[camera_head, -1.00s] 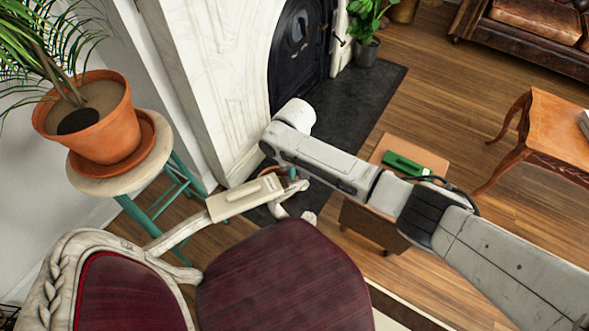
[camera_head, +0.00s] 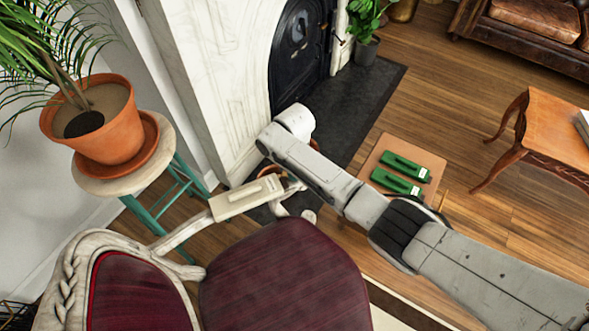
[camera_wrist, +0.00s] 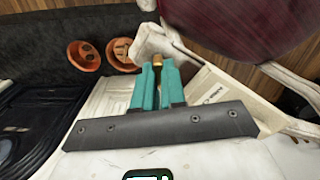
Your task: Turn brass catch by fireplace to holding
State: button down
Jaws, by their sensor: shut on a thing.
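A cream, elongated box (camera_head: 245,197) rests on the arm of the chair in front of the fireplace; part of it, with small dark lettering, shows in the wrist view (camera_wrist: 212,92). My gripper (camera_wrist: 157,67) has its teal fingers shut on a small brass piece (camera_wrist: 157,60) beside the box's cream end. Only the tip of the brass shows between the fingers. I cannot read its setting, and the lettering is too small to read. In the head view my arm hides most of the gripper.
The chair's dark red seat (camera_head: 285,275) lies below. A potted palm (camera_head: 95,120) stands on a teal-legged stool (camera_head: 178,178) at left. The marble fireplace (camera_head: 215,75) is behind. Two green items (camera_head: 398,182) lie on a low table at right. Terracotta dishes (camera_wrist: 84,55) are near the hearth.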

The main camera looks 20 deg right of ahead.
jog(key=n, duration=0.4)
jog(key=shift+n, duration=2.9)
jog(key=c, duration=1.2)
grip_release()
jog(key=shift+p, duration=0.3)
notch_tip(320, 180, up, 11)
jog(key=p, duration=0.1)
jog(key=shift+f, duration=0.15)
